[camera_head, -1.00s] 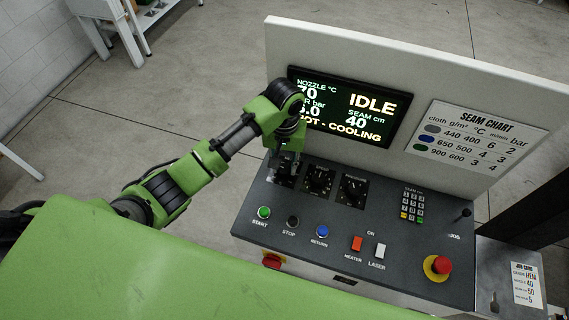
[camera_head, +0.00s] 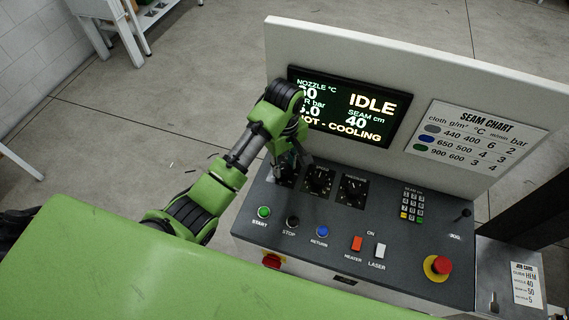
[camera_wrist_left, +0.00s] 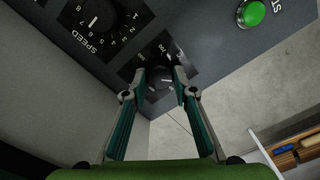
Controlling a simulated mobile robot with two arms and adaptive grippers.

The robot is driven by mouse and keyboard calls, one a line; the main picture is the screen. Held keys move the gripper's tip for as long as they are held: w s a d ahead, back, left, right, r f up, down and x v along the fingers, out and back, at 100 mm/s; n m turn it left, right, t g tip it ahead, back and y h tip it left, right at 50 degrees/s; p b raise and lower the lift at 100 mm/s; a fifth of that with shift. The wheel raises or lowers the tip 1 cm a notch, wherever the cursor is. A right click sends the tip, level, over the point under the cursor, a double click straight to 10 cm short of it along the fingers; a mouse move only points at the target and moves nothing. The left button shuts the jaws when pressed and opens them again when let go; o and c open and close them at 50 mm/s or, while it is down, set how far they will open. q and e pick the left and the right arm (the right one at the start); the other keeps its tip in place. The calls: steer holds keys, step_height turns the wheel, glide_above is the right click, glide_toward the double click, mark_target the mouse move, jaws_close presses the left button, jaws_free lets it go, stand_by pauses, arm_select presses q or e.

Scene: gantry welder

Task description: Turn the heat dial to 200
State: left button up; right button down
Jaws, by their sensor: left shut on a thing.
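The heat dial (camera_wrist_left: 160,80) is the leftmost of three black dials on the dark sloping control panel (camera_head: 330,260). In the left wrist view it sits between the two fingertips of my left gripper (camera_wrist_left: 160,75), which is shut on it. Small numerals show beside the dial, too dim to read surely. In the head view my left gripper (camera_head: 287,168) reaches down over the dial and hides most of it. The display (camera_head: 350,105) shows IDLE and a cooling line; my arm partly covers its nozzle reading. My right gripper is not in view.
The middle dial (camera_head: 319,181) and the pressure dial (camera_head: 353,190) stand close to the right of my gripper. Below are the green start button (camera_head: 264,212), other buttons and switches, and a red emergency stop (camera_head: 441,265). The white back panel (camera_head: 420,75) rises behind.

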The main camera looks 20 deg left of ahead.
mark_target(284, 167)
arm_select(q)
steer(key=shift+w+n, duration=0.1)
steer(key=shift+n, duration=0.2)
steer(key=o, duration=1.1)
steer(key=shift+r, duration=0.1)
steer(key=shift+r, duration=5.95)
steer(key=shift+f, duration=0.1)
